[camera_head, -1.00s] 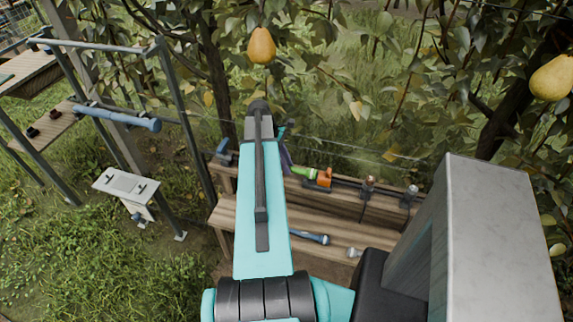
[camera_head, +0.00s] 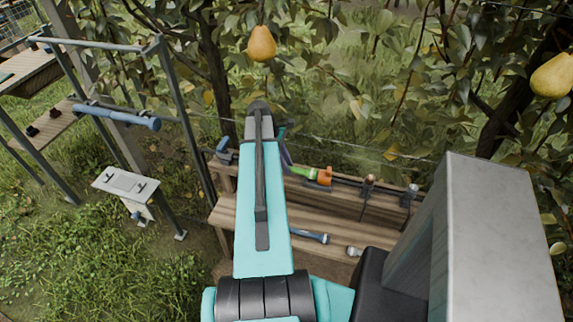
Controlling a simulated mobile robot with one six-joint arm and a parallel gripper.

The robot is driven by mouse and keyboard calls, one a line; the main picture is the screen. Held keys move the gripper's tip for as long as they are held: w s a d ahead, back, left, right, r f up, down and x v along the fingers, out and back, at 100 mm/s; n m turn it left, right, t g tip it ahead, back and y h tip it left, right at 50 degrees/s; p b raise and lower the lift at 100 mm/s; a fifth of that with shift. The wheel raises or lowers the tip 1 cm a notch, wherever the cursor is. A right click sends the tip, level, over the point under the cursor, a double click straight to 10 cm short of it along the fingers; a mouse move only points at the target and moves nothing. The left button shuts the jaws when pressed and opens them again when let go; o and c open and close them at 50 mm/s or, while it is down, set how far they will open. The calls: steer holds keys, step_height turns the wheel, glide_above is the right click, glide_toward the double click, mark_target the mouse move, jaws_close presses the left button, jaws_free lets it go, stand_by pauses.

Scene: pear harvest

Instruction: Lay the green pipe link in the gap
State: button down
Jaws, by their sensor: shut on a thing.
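The green pipe link (camera_head: 303,173) shows as a short bright green piece at the back shelf, left of an orange fitting (camera_head: 323,177). Its left end is hidden, and I cannot tell whether it touches the orange fitting. My gripper (camera_head: 287,157) is mostly hidden behind my teal arm. Only a narrow purple part of it shows, at the green link's left end, and it is shut on the link. The gap in the pipe line is covered by my arm. A blue pipe fitting (camera_head: 223,147) shows on the left side of the arm.
The wooden stand has an upper shelf (camera_head: 345,199) with more fittings (camera_head: 368,183) to the right. A lower shelf (camera_head: 345,233) holds a blue pipe piece (camera_head: 312,237). A metal frame (camera_head: 177,110) stands left. Pears (camera_head: 262,43) and branches hang behind.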

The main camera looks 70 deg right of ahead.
steer(key=shift+f, duration=0.3)
steer(key=c, duration=1.5)
jaws_free()
steer(key=shift+c, duration=0.2)
steer(key=shift+r, duration=0.15)
steer(key=b+v, duration=0.2)
steer(key=v, duration=1.1)
steer(key=shift+w+r, duration=0.15)
steer(key=shift+r, duration=0.05)
steer(key=shift+w+a, duration=0.1)
